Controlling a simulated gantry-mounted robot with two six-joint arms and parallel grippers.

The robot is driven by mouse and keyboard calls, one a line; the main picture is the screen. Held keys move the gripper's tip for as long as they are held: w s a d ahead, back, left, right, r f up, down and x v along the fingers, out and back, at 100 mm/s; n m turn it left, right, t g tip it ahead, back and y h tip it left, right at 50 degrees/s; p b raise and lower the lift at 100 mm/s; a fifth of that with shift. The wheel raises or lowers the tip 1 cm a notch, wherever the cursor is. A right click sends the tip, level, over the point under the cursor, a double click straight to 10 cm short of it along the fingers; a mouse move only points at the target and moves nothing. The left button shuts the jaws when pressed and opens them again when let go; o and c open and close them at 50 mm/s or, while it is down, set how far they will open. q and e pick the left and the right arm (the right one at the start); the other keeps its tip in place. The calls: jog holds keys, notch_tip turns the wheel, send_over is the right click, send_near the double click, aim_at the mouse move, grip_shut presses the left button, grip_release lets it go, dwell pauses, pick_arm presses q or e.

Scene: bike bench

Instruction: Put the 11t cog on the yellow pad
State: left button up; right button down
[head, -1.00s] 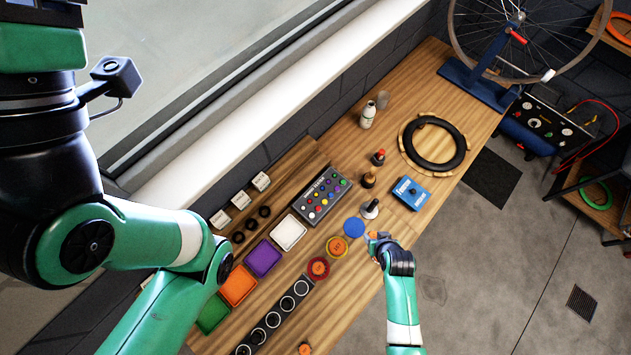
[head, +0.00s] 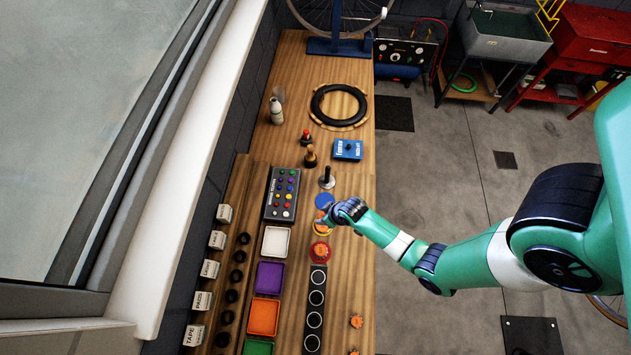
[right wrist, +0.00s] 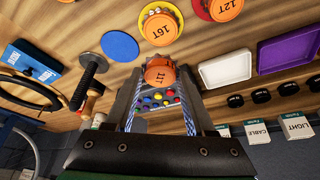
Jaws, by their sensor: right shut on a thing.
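The orange 11t cog (right wrist: 160,76) is between the fingers of my right gripper (right wrist: 158,88), its label facing the right wrist camera. In the head view, my right gripper (head: 328,217) is by the yellow pad (head: 322,231), on its side towards the blue pad, and partly covers it. The yellow pad also shows in the right wrist view (right wrist: 171,40), with an orange cog marked 16T (right wrist: 160,28) on it. I cannot tell how high the 11t cog is held. My left gripper is not in view.
The blue pad (head: 324,201) is bare. The red pad (head: 320,253) carries a cog marked 12T. Trays, including a white one (head: 276,241), line the left side.

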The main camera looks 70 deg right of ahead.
jog(key=shift+d, duration=0.2)
notch_tip(320, 180, down, 4)
jog(key=b, duration=0.4)
jog(key=shift+f, duration=0.2)
jog(key=shift+f+b, duration=1.25)
jog(key=shift+f, duration=0.55)
jog(key=shift+f, duration=0.2)
jog(key=shift+c, duration=1.3)
grip_release()
jog(key=shift+r, duration=0.15)
